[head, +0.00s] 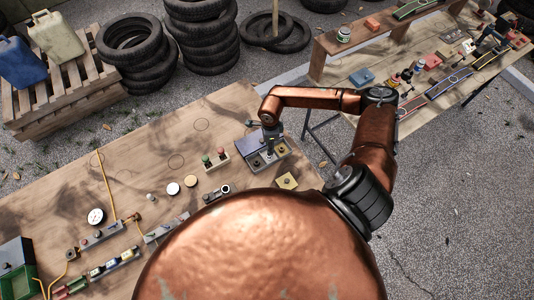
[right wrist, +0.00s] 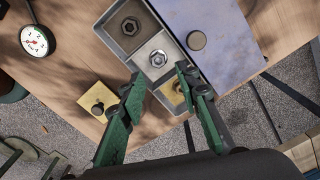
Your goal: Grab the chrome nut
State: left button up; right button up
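A grey metal tray (right wrist: 113,42) with three compartments in a row stands on the wooden workbench, also seen in the head view (head: 270,162). A shiny silver hex nut (right wrist: 157,58), which looks like the chrome nut, lies in the middle compartment. My left gripper is not in view.
A blue-grey lid-like panel with a round knob (right wrist: 196,40) adjoins the tray. A yellow plate with a knob (right wrist: 97,100) lies beside it near the bench edge. A dial gauge (right wrist: 37,40) and a block with red and green buttons (head: 214,160) are nearby.

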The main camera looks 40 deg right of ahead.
notch_tip(320, 180, down, 7)
jog(key=shift+s+a+p, duration=0.1)
jog(key=shift+s+p, duration=0.05)
jog(key=shift+p, duration=0.9)
jog(key=shift+f, duration=0.35)
grip_shut()
